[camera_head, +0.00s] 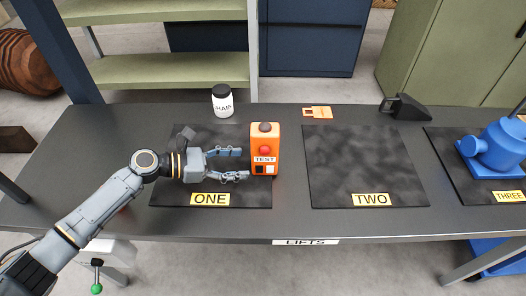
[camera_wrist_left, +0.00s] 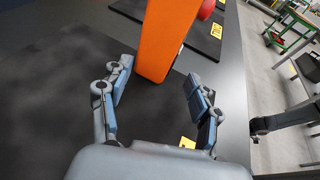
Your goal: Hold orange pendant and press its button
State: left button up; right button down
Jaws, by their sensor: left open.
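The orange pendant (camera_head: 265,143) stands upright at the right edge of the mat labelled ONE. It has a red button (camera_head: 265,150) on its front, a dark knob on top and a TEST label. My left gripper (camera_head: 243,164) is open just left of the pendant, its fingers pointing at it. In the left wrist view the pendant (camera_wrist_left: 165,40) stands ahead of the open fingers (camera_wrist_left: 158,90), with the red button (camera_wrist_left: 206,9) on its right side. The fingers do not close on it. My right gripper does not show.
A white jar (camera_head: 222,104) stands behind mat ONE (camera_head: 165,190). Mat TWO (camera_head: 365,165) is bare. An orange tag (camera_head: 317,112) and a black device (camera_head: 404,107) lie at the back. A blue machine (camera_head: 495,148) stands on mat THREE at the right.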

aim_at(256, 162)
pick_arm(q)
jog(key=x, duration=0.3)
jog(key=shift+f+b, duration=0.1)
jog(key=shift+b, duration=0.3)
jog(key=x, duration=0.3)
jog(key=shift+p, duration=0.35)
jog(key=shift+w+d, duration=0.1)
jog(key=shift+d, duration=0.2)
jog(key=shift+w+d+f, duration=0.1)
jog(key=shift+d+f, duration=0.05)
jog(key=shift+d, duration=0.1)
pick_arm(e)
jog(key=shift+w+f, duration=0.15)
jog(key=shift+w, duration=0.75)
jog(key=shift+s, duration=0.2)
pick_arm(q)
grip_shut()
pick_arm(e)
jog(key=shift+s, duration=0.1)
pick_arm(q)
jog(key=shift+o, duration=1.4)
grip_release()
